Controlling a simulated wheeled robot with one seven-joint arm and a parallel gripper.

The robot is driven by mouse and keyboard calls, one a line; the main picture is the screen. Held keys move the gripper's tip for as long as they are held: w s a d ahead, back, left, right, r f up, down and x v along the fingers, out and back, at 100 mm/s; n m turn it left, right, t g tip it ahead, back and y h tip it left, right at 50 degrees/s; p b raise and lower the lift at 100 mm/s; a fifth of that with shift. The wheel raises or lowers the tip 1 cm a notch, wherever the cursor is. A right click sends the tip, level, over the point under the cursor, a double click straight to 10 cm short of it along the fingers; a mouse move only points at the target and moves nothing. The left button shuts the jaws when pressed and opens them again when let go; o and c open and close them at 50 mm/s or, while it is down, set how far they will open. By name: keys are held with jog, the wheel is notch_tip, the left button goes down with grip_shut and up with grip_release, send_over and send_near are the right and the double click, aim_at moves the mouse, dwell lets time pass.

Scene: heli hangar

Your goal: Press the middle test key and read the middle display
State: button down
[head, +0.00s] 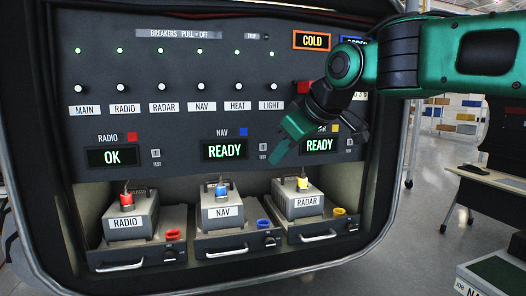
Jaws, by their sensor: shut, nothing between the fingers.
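The middle display (225,151) sits under the NAV label and a blue square, and it reads READY in green. The middle test key (263,148) is a small pale key just right of that display, with tiny lettering below it. My gripper (276,157) is shut and empty. It reaches in from the upper right, with its fingertips pointing down-left beside the middle test key, slightly right of and below it. I cannot tell whether they touch the panel. The key itself is not covered.
The left display (112,156) reads OK and the right display (320,145) reads READY, partly under my arm. Below stand the RADIO box (125,223), NAV box (222,212) and RADAR box (306,203) on trays with handles. A COLD sign (312,41) is above.

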jog(key=shift+w+a, duration=0.4)
jog(key=shift+w, duration=0.9)
jog(key=shift+w+a, duration=0.35)
jog(key=shift+w, duration=1)
jog(key=shift+w+a, duration=0.4)
jog(key=shift+w, duration=0.9)
jog(key=shift+w, duration=0.1)
jog(key=shift+w+a, duration=0.1)
jog(key=shift+w, duration=0.15)
jog(key=shift+w+a, duration=0.1)
jog(key=shift+w, duration=0.25)
jog(key=shift+s, duration=0.15)
jog(key=shift+s+d, duration=0.2)
jog(key=shift+s, duration=0.4)
jog(key=shift+s+d, duration=0.25)
jog(key=shift+s, duration=0.55)
jog(key=shift+s+d, duration=0.2)
jog(key=shift+s, duration=0.65)
jog(key=shift+s+d, duration=0.25)
jog(key=shift+s, duration=0.55)
